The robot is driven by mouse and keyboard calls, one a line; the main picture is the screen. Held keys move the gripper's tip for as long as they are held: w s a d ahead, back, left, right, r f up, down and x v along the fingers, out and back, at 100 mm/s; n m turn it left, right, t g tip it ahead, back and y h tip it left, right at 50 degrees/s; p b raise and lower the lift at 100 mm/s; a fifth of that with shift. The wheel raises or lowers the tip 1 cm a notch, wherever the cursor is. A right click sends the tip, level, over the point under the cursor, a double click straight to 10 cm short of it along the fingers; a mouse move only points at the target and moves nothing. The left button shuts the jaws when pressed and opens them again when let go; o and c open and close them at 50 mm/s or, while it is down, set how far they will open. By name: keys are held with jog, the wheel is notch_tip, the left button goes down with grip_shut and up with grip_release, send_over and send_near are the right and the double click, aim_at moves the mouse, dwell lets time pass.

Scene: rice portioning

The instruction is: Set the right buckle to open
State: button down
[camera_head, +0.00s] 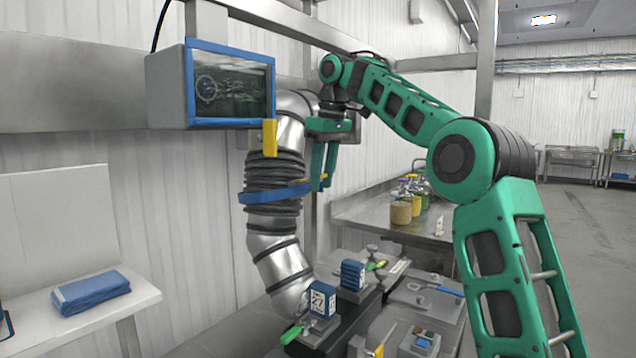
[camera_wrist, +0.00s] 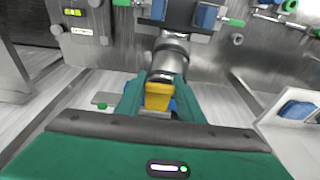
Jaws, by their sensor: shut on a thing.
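A silver pipe with a black ribbed bellows (camera_head: 275,172) hangs in the middle of the body camera view. A blue band (camera_head: 272,194) wraps the bellows. The right buckle, a yellow lever (camera_head: 308,180), is at the band's right end. Another yellow lever (camera_head: 269,138) stands upright higher on the left. My green gripper (camera_head: 322,183) points down at the right of the bellows, its fingers around the right buckle. In the wrist view my gripper (camera_wrist: 158,92) is shut on the yellow buckle (camera_wrist: 158,96); the fingers partly hide the band.
A screen with a blue frame (camera_head: 231,84) is at the upper left. Blue blocks (camera_head: 322,299) and fixtures sit on the bench below the pipe. A side table (camera_head: 140,294) holds a folded blue cloth (camera_head: 90,291). Jars (camera_head: 402,211) stand on a bench behind.

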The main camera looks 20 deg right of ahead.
jog(key=shift+w+a, duration=0.1)
jog(key=shift+a, duration=0.1)
jog(key=c, duration=1.2)
grip_release()
jog(key=shift+d, duration=0.1)
jog(key=s+d+f+m, duration=0.3)
jog(key=s+d+f, duration=0.25)
jog(key=s, duration=0.35)
jog(key=s+d+f+m+g+h, duration=0.1)
jog(key=s+d+f+m, duration=0.25)
jog(key=s+f, duration=0.4)
jog(key=s+d+f+m, duration=0.35)
jog(key=s+d, duration=0.25)
jog(key=s, duration=0.5)
jog(key=s+d+f+m, duration=0.1)
jog(key=s+f+m, duration=0.1)
jog(key=s+f, duration=0.5)
jog(key=s+d+f+m, duration=0.1)
jog(key=s+f+m, duration=0.1)
jog(key=s+f, duration=0.5)
jog(key=s, duration=0.4)
jog(key=shift+s+d+f+g, duration=0.15)
jog(key=shift+s+d+g, duration=0.15)
jog(key=shift+s+d, duration=0.1)
